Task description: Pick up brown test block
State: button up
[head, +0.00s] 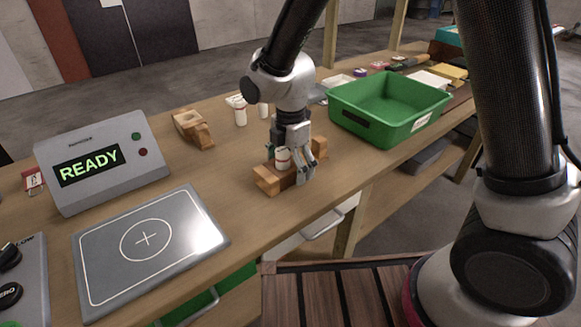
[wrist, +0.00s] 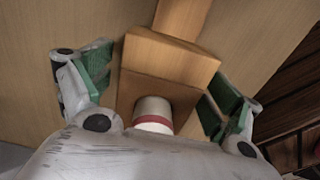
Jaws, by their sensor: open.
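A brown wooden block (head: 268,181) lies on the table below my gripper (head: 292,180). In the wrist view the brown block (wrist: 170,58) lies between the two green-padded fingers of my gripper (wrist: 152,95). The fingers are open, one on each side, with gaps visible. A white cylinder with a red band (head: 283,157) stands at the block, between the fingers; it also shows in the wrist view (wrist: 153,113). I cannot tell whether it rests on the block or beside it. More brown wood (head: 319,147) shows behind the fingers, partly hidden.
A green bin (head: 377,122) stands right of my gripper. Another wooden piece (head: 192,128) and white bottles (head: 240,112) stand behind left. A grey pad (head: 190,260) and a display reading READY (head: 88,165) are at left. The table's front edge is close to the block.

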jog(key=c, duration=1.3)
